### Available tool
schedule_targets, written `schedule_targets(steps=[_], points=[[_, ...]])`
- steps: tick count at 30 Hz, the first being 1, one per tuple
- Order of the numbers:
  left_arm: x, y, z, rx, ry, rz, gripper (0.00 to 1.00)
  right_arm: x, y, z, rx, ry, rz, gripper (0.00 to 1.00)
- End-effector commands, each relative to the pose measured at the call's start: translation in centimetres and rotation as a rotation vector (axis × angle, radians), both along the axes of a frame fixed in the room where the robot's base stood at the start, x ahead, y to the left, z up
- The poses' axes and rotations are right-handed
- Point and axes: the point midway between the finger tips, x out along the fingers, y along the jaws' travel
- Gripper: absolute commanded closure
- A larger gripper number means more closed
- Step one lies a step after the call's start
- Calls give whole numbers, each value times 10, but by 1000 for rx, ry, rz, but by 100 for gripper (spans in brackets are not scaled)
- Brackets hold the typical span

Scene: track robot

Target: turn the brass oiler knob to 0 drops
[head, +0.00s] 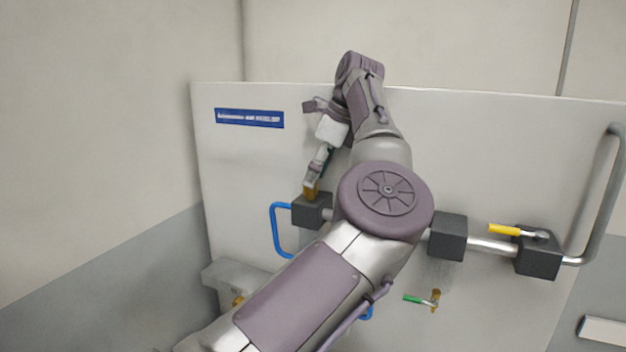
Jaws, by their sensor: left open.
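My left arm crosses the middle of the head view and bends down at the top. Its gripper (311,185) points down at a small brass piece (311,194) on top of the left dark block (307,212). I take this brass piece for the oiler knob. The open fingers are at the brass piece; I cannot tell whether they touch it. The knob's scale and setting are too small to read. My right gripper is not in view.
A pipe (490,246) runs through dark blocks on the white panel (250,180). A yellow lever (504,230), a green-handled brass valve (435,299) and a blue hose (275,232) are nearby. Another brass fitting (238,300) shows lower left. My arm hides the panel's middle.

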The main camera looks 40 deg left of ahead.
Motion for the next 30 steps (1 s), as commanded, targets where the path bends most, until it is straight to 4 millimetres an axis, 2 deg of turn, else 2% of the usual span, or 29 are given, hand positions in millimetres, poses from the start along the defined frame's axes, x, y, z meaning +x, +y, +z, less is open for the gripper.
schedule_targets(steps=[1,6,12,30], points=[[1,-2,10,2,-3,-2,43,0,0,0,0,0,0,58],[6,-11,34,2,-1,-2,43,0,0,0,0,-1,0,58],[8,-17,48,1,-1,1,43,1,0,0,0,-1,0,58],[9,-19,51,0,0,1,42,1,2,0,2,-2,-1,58]])
